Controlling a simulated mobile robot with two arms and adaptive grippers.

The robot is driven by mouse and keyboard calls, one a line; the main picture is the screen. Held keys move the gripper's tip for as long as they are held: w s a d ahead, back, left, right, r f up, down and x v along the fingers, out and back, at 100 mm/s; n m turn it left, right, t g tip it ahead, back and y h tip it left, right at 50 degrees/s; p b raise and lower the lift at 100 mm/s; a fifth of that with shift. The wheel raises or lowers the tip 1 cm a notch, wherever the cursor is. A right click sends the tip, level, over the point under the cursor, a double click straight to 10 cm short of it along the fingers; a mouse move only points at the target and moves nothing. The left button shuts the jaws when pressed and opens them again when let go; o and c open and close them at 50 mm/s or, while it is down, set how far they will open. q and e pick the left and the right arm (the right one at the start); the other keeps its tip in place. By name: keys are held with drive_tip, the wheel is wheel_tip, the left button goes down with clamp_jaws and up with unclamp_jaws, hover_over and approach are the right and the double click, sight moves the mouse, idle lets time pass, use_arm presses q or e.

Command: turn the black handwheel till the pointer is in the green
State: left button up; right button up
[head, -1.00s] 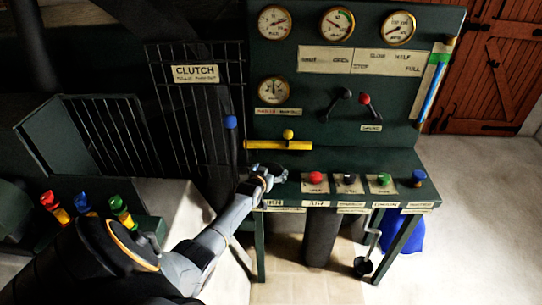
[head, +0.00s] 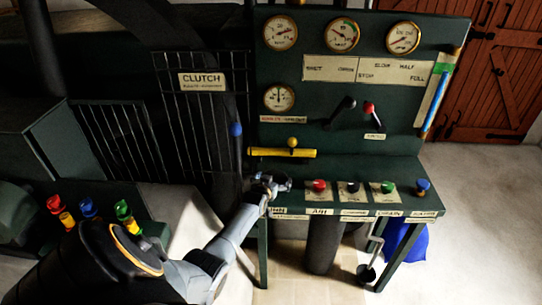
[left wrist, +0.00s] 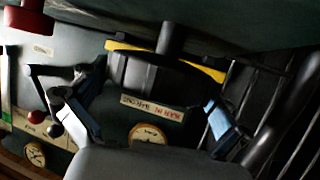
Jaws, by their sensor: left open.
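A dark wheel-like body on a short stem, which appears to be the black handwheel (left wrist: 150,75), shows between my fingers in the left wrist view. In the head view my left gripper (head: 276,185) covers that spot at the bench's left front. My left gripper (left wrist: 155,88) is open in the wrist view, one finger on each side of the dark body; contact cannot be told. The top middle gauge (head: 341,34) has a green arc at its upper right; its needle appears to lie outside the green. My right gripper is not in view.
Red (head: 319,185), black (head: 352,187) and green (head: 387,187) knobs stand in a row right of the gripper. A yellow bar (head: 270,152) and two levers (head: 369,108) are behind. A fence marked CLUTCH (head: 203,81) is on the left. Open floor lies right.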

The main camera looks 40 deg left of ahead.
use_arm(q)
drive_tip(key=shift+s+d+r, duration=0.1)
drive_tip(key=shift+s+d, duration=0.2)
drive_tip(key=shift+s, duration=0.15)
drive_tip(key=v, duration=1.1)
drive_tip(key=shift+a+r, duration=0.2)
drive_tip(key=s+d+f+m+g+h+b, duration=0.1)
drive_tip(key=s+d+f+g, duration=0.1)
drive_tip(key=s+d+f, duration=0.5)
drive_tip(key=s+d+f+m+g+h, duration=0.1)
drive_tip(key=s+d+f+h, duration=0.15)
drive_tip(key=f, duration=0.95)
drive_tip(key=s+d+f+m+g+h+b, duration=0.15)
drive_tip(key=s+d+f, duration=0.3)
drive_tip(key=f, duration=0.45)
drive_tip(key=s+d+f+m+g, duration=0.1)
drive_tip(key=s+d+f, duration=0.3)
drive_tip(key=s, duration=0.6)
drive_tip(key=s+d+f+m+g+b, duration=0.1)
drive_tip(key=s+d+f+g, duration=0.2)
drive_tip(key=s+f, duration=0.3)
drive_tip(key=s+d+f+m+g, duration=0.2)
drive_tip(key=s+f, duration=0.4)
drive_tip(key=s, duration=0.9)
drive_tip(key=d+g, duration=0.1)
drive_tip(key=d, duration=0.1)
drive_tip(key=shift+d+h, duration=0.3)
drive_tip(key=shift+h, duration=0.1)
drive_tip(key=shift+w+f, duration=0.1)
